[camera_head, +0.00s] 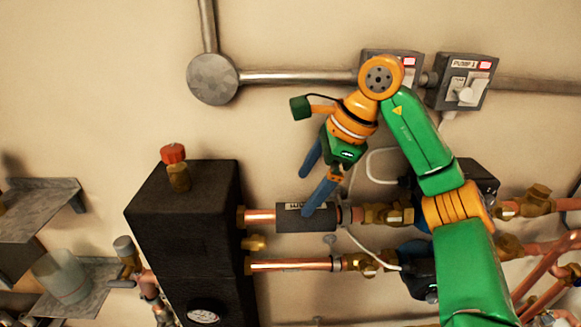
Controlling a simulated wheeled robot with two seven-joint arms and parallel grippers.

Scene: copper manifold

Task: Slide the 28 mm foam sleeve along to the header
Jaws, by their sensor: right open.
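The foam sleeve (291,222) is a dark grey tube with a pale label, around the upper copper pipe (260,217). A short length of bare copper shows between its left end and the header (180,225), a tall black block at left. My right gripper (306,192) is open, with two blue fingers pointing down and left. One finger overlaps the sleeve's upper right part in the picture; the other is above and left of it, over the wall. I cannot tell whether the near finger touches the sleeve. My left gripper is out of view.
A second copper pipe (290,265) runs below, bare. Brass valves (388,214) and dark pump bodies sit right of the sleeve. A red-capped fitting (175,166) tops the header, and a gauge (204,313) is low on it. Switch boxes (466,82) and grey conduit are above.

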